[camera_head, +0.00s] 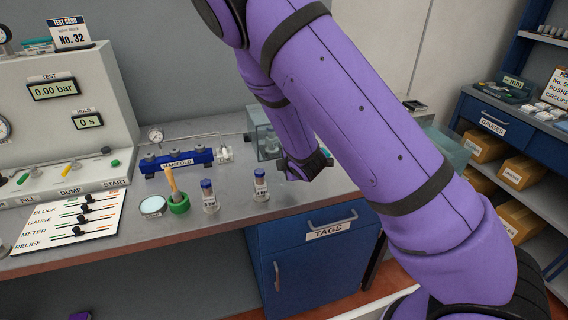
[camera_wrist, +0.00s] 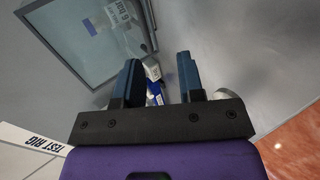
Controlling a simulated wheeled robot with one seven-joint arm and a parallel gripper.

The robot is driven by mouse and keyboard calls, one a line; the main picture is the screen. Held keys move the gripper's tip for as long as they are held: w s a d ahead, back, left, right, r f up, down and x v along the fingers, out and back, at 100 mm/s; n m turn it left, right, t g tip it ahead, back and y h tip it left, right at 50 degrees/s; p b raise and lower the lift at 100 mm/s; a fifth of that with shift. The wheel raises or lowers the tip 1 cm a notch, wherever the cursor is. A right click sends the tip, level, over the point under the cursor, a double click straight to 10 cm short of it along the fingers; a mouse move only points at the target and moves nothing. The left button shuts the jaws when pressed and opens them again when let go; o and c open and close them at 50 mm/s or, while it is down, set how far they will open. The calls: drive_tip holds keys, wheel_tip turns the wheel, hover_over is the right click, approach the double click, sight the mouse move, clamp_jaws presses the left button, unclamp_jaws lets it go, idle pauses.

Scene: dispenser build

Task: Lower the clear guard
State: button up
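The clear guard (camera_head: 268,143) looks like a see-through box or panel on the bench, partly hidden behind my purple arm in the head view. In the wrist view, a framed clear panel (camera_wrist: 88,38) at the upper left looks like part of it. My gripper (camera_wrist: 159,78) has its two dark blue fingers apart, with nothing held between them. The panel lies to the left of and beyond the fingertips, and I see no contact. The head view does not show the fingertips clearly.
A blue manifold (camera_head: 178,161) stands on the bench left of the guard. A grey test console (camera_head: 60,130) is at left, shelves with boxes (camera_head: 522,168) at right.

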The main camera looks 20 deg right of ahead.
drive_tip(key=shift+v, duration=1.4)
drive_tip(key=shift+r, duration=0.15)
drive_tip(key=s+d+r+m+g, duration=0.25)
drive_tip(key=s+r+m, duration=0.35)
drive_tip(key=r, duration=0.4)
drive_tip(key=s+d+r+m+g, duration=0.1)
drive_tip(key=s+d+r+m, duration=0.2)
drive_tip(key=s+r+m, duration=0.6)
drive_tip(key=s+r+m+g, duration=0.1)
drive_tip(key=s+r, duration=0.5)
drive_tip(key=s, duration=0.3)
drive_tip(key=s+d+r+m+g, duration=0.1)
drive_tip(key=s+r+m, duration=0.1)
drive_tip(key=s+r, duration=0.4)
drive_tip(key=s, duration=0.2)
drive_tip(key=shift+s+d, duration=0.2)
drive_tip(key=shift+s, duration=0.2)
drive_tip(key=shift+o, duration=0.5)
drive_tip(key=shift+w, duration=0.1)
